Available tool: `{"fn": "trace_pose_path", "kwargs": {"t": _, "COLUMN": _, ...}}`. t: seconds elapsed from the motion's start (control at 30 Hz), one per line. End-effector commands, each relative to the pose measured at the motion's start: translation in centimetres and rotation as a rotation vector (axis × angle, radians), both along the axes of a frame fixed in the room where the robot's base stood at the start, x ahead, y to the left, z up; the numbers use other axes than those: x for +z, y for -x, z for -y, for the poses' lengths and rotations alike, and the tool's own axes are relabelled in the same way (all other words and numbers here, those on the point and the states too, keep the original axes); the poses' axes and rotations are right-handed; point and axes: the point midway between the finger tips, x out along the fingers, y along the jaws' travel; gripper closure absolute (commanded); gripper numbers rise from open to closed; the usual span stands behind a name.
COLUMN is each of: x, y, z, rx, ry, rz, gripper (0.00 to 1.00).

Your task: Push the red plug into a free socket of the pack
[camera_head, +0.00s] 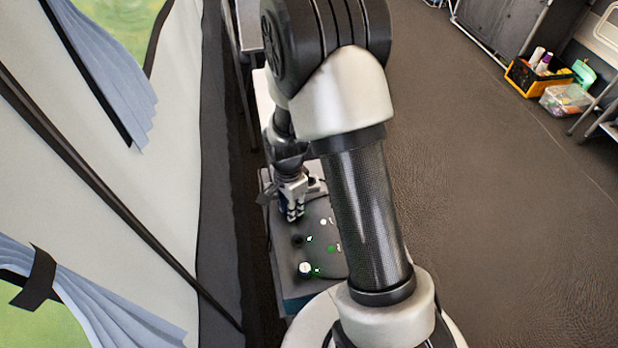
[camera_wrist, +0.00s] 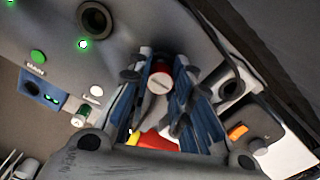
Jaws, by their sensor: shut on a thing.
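The grey pack (camera_wrist: 190,40) lies beyond the fingers. One dark round socket (camera_wrist: 95,18) is empty at the upper left, and another dark round opening (camera_wrist: 230,88) shows to the right of the fingers. I cannot tell whether the plug touches the pack. In the head view my gripper (camera_head: 293,214) is over the far part of the pack (camera_head: 297,289); the plug is not discernible there.
The tent wall (camera_head: 150,210) is close on the left. Open floor (camera_head: 490,200) lies to the right.

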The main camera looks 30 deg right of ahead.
Motion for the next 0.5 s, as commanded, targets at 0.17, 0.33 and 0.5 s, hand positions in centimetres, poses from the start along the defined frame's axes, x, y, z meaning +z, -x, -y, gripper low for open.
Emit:
{"fn": "trace_pose_path", "kwargs": {"t": 0.17, "x": -0.10, "y": 0.00, "z": 0.00, "rx": 0.000, "ry": 0.000, "rz": 0.000, "gripper": 0.74}}
{"fn": "trace_pose_path", "kwargs": {"t": 0.33, "x": -0.10, "y": 0.01, "z": 0.00, "rx": 0.000, "ry": 0.000, "rz": 0.000, "gripper": 0.63}}
{"fn": "trace_pose_path", "kwargs": {"t": 0.5, "x": -0.10, "y": 0.01, "z": 0.00, "rx": 0.000, "ry": 0.000, "rz": 0.000, "gripper": 0.57}}
